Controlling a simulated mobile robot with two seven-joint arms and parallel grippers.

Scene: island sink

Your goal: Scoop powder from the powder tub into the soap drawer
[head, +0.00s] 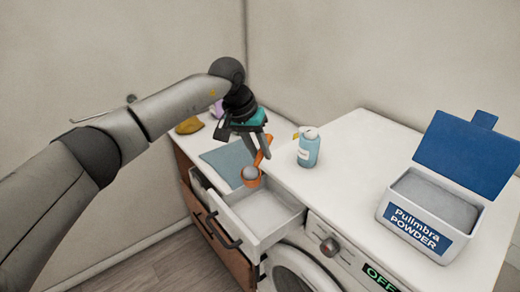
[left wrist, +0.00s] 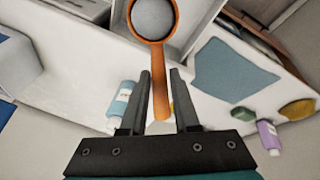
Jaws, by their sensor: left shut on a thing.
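My left gripper (head: 259,154) is shut on the handle of an orange scoop (head: 251,182). In the left wrist view, the scoop's round cup (left wrist: 174,30) is full of pale grey powder (left wrist: 152,17) and looks level. The scoop is above the back part of the open white soap drawer (head: 265,214); the drawer floor that shows looks bare. The white powder tub (head: 413,232) stands on the right of the worktop, its blue lid (head: 468,155) raised, with grey powder (head: 435,203) inside. My right gripper is not in view.
A blue bottle (head: 309,150) stands on the worktop right of the gripper. A blue-grey cloth (head: 222,160) lies left of the scoop. A yellow item (head: 189,126) and a purple bottle (left wrist: 268,135) are farther back. The washing machine (head: 330,262) is below the worktop.

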